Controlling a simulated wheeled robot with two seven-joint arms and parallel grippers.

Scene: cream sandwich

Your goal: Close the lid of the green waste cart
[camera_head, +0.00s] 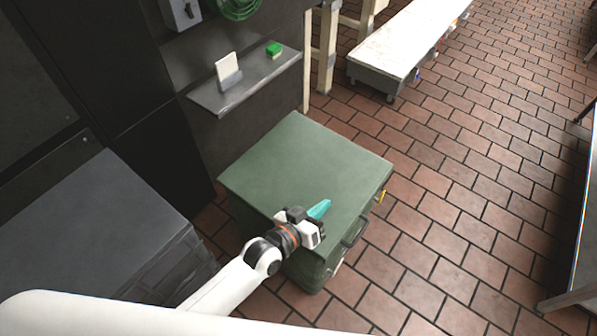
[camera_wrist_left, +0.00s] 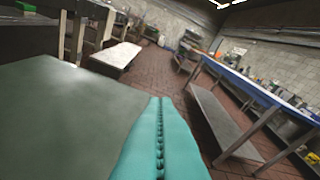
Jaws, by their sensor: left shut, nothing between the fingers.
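The green waste cart (camera_head: 345,246) stands on the tiled floor in the middle of the head view. Its flat green lid (camera_head: 300,165) lies level over the top of the cart, and I see no gap under it from here. My left gripper (camera_head: 320,209) is just over the lid's front part, its teal fingers shut with nothing between them. I cannot tell whether the fingertips touch the lid. In the left wrist view the shut fingers (camera_wrist_left: 160,140) are beside the green surface (camera_wrist_left: 70,115). My right gripper is in neither view.
A dark grey box-like unit (camera_head: 90,220) stands left of the cart. A wall shelf (camera_head: 245,82) with a white card and a green block is behind it. A low white bench (camera_head: 405,45) is farther back. A metal table (camera_head: 580,240) is at the right edge. The brick floor between is clear.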

